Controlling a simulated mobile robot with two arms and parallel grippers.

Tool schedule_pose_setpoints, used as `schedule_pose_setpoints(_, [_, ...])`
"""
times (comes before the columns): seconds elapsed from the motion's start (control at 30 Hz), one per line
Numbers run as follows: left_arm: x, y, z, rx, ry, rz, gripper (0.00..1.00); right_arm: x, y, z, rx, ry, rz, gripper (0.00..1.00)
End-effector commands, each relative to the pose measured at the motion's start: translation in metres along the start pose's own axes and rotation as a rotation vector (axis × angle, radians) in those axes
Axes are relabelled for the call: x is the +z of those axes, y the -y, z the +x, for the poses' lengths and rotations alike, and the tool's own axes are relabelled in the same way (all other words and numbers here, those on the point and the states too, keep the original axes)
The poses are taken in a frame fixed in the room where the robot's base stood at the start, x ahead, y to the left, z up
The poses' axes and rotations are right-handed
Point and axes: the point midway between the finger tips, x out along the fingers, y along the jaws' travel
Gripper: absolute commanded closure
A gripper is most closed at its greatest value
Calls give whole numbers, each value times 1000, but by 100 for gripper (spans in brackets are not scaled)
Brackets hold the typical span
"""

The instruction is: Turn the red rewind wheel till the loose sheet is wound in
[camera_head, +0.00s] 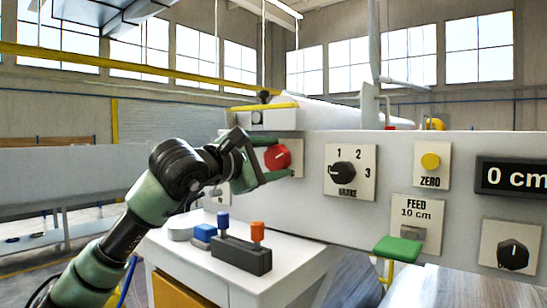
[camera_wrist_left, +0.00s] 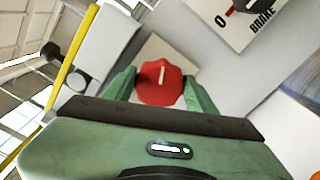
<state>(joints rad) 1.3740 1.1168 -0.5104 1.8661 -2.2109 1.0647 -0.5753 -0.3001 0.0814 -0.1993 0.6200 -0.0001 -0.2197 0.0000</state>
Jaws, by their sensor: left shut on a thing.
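The red rewind wheel (camera_head: 277,157) is a round knob with a pale mark, on a light plate at the left of the machine's panel. My left gripper (camera_head: 272,161) is shut on it, with green fingers on either side of its rim. In the left wrist view the wheel (camera_wrist_left: 160,84) sits between the two fingers (camera_wrist_left: 161,92), its pale mark close to upright in the picture. A white roll (camera_head: 345,112) lies behind the panel; I cannot make out a loose sheet edge. My right gripper is not in view.
The brake knob (camera_head: 343,173), yellow ZERO button (camera_head: 430,161), green FEED lever (camera_head: 398,249) and black knob (camera_head: 512,254) are right of the wheel. The display (camera_head: 513,177) reads 0 cm. A white cabinet (camera_head: 290,272) below carries a dark block (camera_head: 240,255) with coloured-handled tools.

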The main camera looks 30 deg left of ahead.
Motion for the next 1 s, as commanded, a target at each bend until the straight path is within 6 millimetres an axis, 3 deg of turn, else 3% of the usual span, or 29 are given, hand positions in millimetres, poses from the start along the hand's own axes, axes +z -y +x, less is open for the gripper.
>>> schedule_pose_setpoints(0.6, [-1, 3, 0, 0, 0, 586, 84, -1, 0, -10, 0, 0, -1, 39])
schedule_pose_setpoints(1.0, [-2, 5, 0, -1, 0, 884, 84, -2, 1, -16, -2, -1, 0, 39])
